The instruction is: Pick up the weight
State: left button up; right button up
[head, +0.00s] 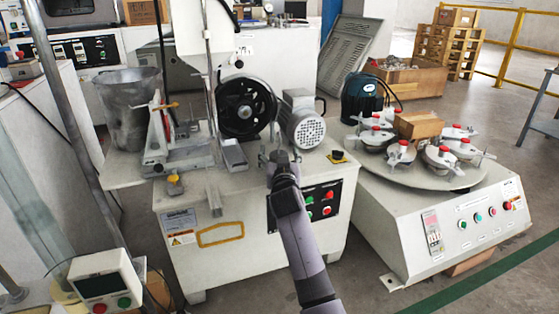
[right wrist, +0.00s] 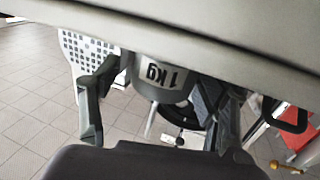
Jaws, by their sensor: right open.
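The weight (right wrist: 160,88) is a grey cylinder marked "1kg", seen in the right wrist view with its lettering turned over. It sits between the two spread fingers of my right gripper (right wrist: 160,118), toward their far side, with a gap on the finger sides. The gripper is open. In the head view my right gripper (head: 277,160) is over the front of the machine's white bench top, just below the motor. There I cannot make out the weight, which the gripper probably hides. My left gripper is not in view.
The motor (head: 302,122) and black wheel (head: 245,108) stand close behind my gripper. A metal channel (head: 234,155) lies to its left. A white machine with a round turntable (head: 372,168) stands to the right. A pale grey surface crosses the top of the wrist view.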

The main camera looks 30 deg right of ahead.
jog(key=shift+w, duration=0.1)
jog(key=shift+a+r, duration=0.1)
jog(key=shift+r, duration=0.1)
grip_shut()
dwell(0.7)
jog(key=shift+r, duration=0.15)
